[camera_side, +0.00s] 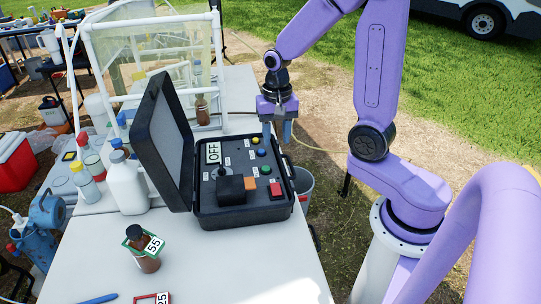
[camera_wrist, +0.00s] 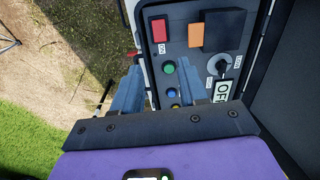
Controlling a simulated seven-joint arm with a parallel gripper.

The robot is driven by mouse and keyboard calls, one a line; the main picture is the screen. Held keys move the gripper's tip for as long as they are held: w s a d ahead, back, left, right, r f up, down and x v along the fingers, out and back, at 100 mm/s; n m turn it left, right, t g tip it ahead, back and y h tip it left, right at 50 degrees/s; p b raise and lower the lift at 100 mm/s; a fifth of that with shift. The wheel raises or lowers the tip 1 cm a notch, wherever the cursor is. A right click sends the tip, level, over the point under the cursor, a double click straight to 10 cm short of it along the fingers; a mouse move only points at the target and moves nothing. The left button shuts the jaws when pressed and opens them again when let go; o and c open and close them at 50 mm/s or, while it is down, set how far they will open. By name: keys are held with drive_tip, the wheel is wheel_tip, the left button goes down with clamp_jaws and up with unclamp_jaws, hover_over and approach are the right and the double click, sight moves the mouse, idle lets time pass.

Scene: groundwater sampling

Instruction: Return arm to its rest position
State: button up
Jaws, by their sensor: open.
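My gripper (camera_side: 279,133) is at the far edge of the open black control case (camera_side: 243,216), with its fingers pointing down close to the coloured buttons. In the wrist view its two blue-grey fingers (camera_wrist: 154,97) stand apart with nothing between them. The case's panel carries an OFF sign (camera_side: 213,153), a red switch (camera_side: 276,188), an orange square (camera_side: 251,184), a black block (camera_side: 230,190) and small round buttons. I cannot tell whether a finger touches the panel.
The case lid (camera_side: 162,140) stands open at the left. A white pipe frame (camera_side: 152,22) stands behind. A grey bucket (camera_side: 304,184) is beyond the table's right edge.

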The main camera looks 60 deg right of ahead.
drive_tip(key=s+a+r+n, duration=0.2)
drive_tip(key=s+a+n, duration=0.2)
drive_tip(key=s+n, duration=0.6)
drive_tip(key=s+a+r+n, duration=0.2)
drive_tip(key=s+a+n, duration=0.3)
drive_tip(key=s+n, duration=0.5)
drive_tip(key=shift+a+n, duration=0.3)
drive_tip(key=shift+n, duration=0.2)
drive_tip(key=shift+r, duration=0.1)
